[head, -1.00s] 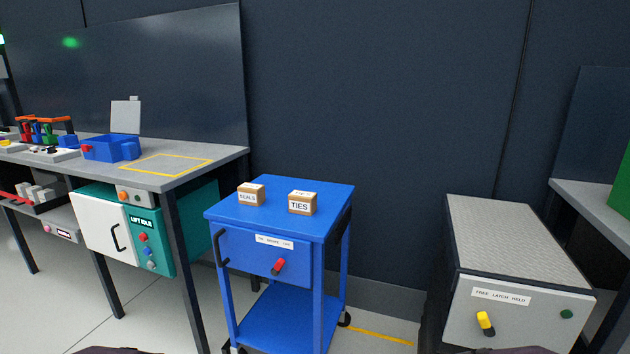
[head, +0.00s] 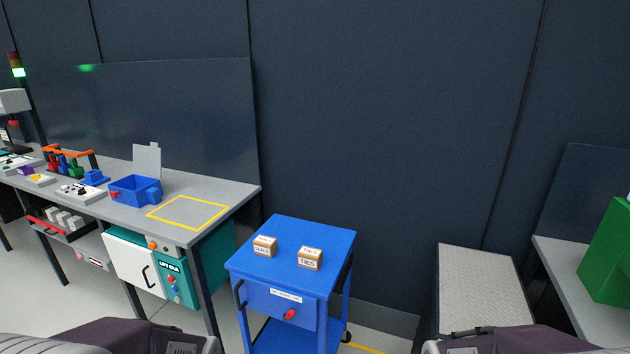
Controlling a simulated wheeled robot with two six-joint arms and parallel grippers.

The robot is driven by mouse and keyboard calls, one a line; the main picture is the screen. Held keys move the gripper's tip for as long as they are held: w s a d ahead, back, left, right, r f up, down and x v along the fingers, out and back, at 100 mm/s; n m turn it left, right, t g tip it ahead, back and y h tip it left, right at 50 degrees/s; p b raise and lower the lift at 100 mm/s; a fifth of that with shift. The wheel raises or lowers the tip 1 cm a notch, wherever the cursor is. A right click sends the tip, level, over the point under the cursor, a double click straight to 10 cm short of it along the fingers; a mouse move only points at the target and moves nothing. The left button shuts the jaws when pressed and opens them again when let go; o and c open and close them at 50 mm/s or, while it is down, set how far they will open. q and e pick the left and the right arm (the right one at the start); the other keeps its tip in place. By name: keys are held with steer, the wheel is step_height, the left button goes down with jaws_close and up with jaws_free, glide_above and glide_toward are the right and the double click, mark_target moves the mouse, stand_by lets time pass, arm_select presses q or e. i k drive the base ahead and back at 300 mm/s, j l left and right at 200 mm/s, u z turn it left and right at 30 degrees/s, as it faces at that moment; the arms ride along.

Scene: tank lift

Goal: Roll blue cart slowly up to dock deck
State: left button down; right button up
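The blue cart (head: 300,245) stands upright on the floor at the lower centre of the head view. Two small boxes sit on its top, a seals box (head: 265,246) and a ties box (head: 310,258). Its front panel has a white label and a red knob (head: 290,314), with a black handle (head: 240,295) at its left side. The dock deck (head: 480,290), a grey textured top, is to the right of the cart, with floor between them; its front is hidden by my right arm. Neither gripper is in view; only parts of my arms show at the bottom edge.
A workbench (head: 235,192) stands left of the cart, with a blue bin (head: 135,190), a yellow outlined square (head: 188,212) and a teal cabinet (head: 180,280) under it. A grey bench (head: 565,265) with a green block (head: 610,255) is at right. A dark wall closes the back.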

mark_target(273, 286)
steer(key=i+l, duration=0.1)
steer(key=i, duration=0.35)
steer(key=i+l+u, duration=0.1)
steer(key=i, duration=0.35)
